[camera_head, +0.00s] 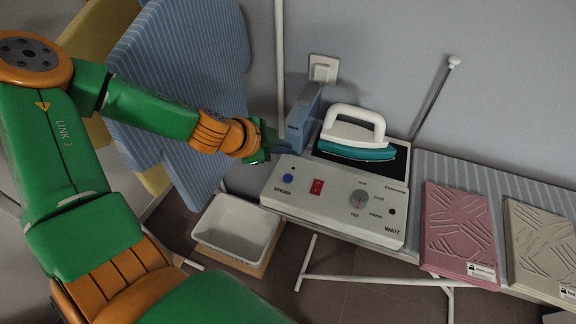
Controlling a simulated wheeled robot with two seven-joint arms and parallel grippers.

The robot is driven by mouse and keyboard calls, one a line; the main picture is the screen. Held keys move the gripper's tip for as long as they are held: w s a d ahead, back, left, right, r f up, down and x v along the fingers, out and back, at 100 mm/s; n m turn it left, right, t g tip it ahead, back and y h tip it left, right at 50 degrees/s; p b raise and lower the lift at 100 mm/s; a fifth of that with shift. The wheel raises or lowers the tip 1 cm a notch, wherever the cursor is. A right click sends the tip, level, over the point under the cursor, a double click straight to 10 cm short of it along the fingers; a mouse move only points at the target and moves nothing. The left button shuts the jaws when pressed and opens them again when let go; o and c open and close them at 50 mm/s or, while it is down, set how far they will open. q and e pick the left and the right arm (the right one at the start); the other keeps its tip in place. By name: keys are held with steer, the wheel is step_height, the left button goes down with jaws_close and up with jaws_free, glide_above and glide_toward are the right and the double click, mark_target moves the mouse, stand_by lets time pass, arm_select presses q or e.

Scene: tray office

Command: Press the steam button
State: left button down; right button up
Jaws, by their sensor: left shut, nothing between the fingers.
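The ironing station (330,205) is a pale box with a control panel facing me. Its blue round button (287,178), labelled STEAM, is at the left end of the panel. My left gripper (284,146) is shut and empty. In the picture it is above the blue button, apart from it, by the station's back left corner. Its fingertips are small and dark, partly hard to make out. My right gripper is not in view.
A teal and white iron (355,138) rests on the station's dark pad. A blue box (302,118) stands close behind my left gripper. A white basin (238,228) is below left. Pink (459,228) and beige (540,245) folded pieces lie on the striped board at right.

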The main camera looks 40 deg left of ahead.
mark_target(284, 179)
arm_select(q)
step_height(284, 179, down, 8)
steer(key=b, duration=0.6)
steer(key=shift+r+b, duration=0.15)
steer(key=shift+b, duration=0.15)
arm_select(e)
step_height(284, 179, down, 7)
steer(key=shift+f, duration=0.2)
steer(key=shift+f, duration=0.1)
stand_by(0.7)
arm_select(q)
steer(key=shift+f+b, duration=0.35)
steer(key=shift+f, duration=0.05)
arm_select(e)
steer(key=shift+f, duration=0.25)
arm_select(q)
steer(key=shift+f+b, duration=0.4)
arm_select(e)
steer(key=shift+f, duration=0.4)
arm_select(q)
steer(key=shift+r, duration=0.1)
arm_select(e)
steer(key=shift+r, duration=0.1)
arm_select(q)
steer(key=shift+r+p, duration=0.75)
steer(key=shift+p, duration=0.1)
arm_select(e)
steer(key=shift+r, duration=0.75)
